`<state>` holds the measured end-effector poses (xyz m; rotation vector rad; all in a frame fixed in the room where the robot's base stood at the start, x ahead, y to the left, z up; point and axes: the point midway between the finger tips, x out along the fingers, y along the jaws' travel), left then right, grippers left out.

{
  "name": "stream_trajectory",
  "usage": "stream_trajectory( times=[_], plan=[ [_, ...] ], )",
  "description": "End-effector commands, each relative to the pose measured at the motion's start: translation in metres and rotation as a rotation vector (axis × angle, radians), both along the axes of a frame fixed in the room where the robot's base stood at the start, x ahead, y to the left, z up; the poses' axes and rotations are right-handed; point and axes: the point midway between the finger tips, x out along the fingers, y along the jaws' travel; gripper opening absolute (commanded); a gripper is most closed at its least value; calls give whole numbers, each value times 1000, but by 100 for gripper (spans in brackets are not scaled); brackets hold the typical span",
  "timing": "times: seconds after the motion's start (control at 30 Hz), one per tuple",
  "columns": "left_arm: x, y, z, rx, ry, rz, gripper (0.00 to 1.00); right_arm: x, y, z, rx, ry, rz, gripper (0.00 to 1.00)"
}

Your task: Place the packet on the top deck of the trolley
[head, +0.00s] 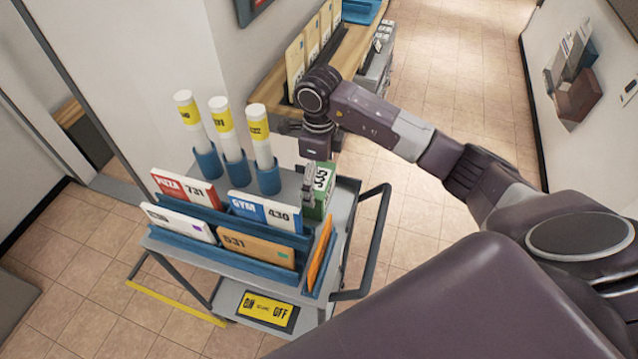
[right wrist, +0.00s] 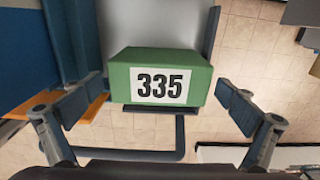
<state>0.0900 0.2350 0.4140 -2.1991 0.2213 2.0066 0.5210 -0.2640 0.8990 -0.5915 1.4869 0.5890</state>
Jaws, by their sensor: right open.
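The packet (head: 319,192) is a green box with a white label reading 335. It appears to stand on the grey top deck (head: 290,191) of the trolley, at its right side by the handle. My right gripper (head: 312,178) is just above it, pointing down. In the right wrist view, the packet (right wrist: 160,58) lies between the spread fingers of my right gripper (right wrist: 158,100), with a gap on each side. My right gripper is open and holds nothing. My left gripper is not in view.
Blue racks (head: 222,243) with numbered envelopes fill the deck's front. Three tubes in blue cups (head: 268,180) stand left of the packet. The trolley's handle (head: 377,240) is to the right. A wooden counter (head: 345,58) stands behind; open tiled floor (head: 450,90) lies right of it.

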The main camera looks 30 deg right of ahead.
Motion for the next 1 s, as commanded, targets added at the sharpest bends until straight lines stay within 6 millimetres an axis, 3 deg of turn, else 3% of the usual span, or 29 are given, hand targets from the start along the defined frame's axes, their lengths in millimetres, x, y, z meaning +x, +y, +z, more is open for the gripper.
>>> stream_trajectory(
  times=[0.3, 0.5, 1.0],
  plan=[
    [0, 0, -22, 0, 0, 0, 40, 1, 0, 67, 0, -6, 1, 100],
    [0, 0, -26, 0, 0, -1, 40, 0, 0, 93, 0, -1, 1, 100],
    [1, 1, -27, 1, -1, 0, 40, -1, -1, 95, 14, 9, -8, 100]
  ],
)
